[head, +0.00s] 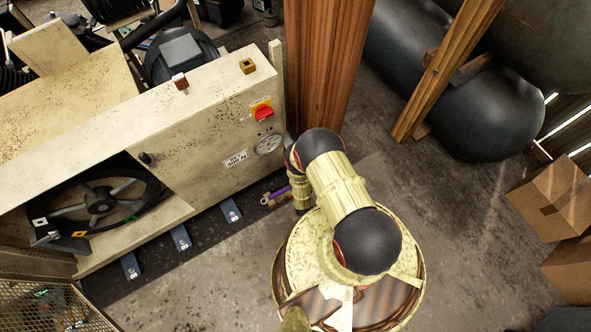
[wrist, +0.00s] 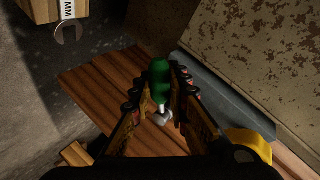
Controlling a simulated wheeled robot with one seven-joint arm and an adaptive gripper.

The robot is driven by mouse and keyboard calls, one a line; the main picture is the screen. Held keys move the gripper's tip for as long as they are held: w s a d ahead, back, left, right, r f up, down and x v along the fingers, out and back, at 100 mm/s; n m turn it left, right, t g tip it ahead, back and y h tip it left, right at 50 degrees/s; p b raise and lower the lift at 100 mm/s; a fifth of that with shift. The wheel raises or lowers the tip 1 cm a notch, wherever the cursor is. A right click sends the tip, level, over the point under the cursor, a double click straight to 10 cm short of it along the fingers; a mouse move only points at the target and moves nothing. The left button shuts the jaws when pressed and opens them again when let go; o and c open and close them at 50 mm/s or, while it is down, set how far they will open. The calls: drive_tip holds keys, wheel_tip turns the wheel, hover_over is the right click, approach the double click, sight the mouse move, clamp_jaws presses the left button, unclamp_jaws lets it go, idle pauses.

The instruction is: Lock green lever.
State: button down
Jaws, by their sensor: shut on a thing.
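The green lever (wrist: 159,72) shows in the middle of the wrist view, with a metal fitting (wrist: 161,116) at its lower end. My gripper (wrist: 163,84) has its two dark fingers on either side of the lever and is shut on it. The fingers hide the sides of the lever. In the head view, my arm hides the gripper and the green lever. The beige compressor housing (head: 198,130) stands to the left of my arm, with a red switch (head: 264,113) and a round gauge (head: 268,144).
A tall wooden board (head: 328,62) stands behind my arm. A dark tank (head: 490,115) lies at the upper right, beside cardboard boxes (head: 558,195). In the wrist view, a wrench (wrist: 69,31) lies upper left and a yellow part (wrist: 250,144) lower right.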

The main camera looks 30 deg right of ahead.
drive_tip(key=c, duration=1.7)
unclamp_jaws()
drive_tip(key=shift+f, duration=0.1)
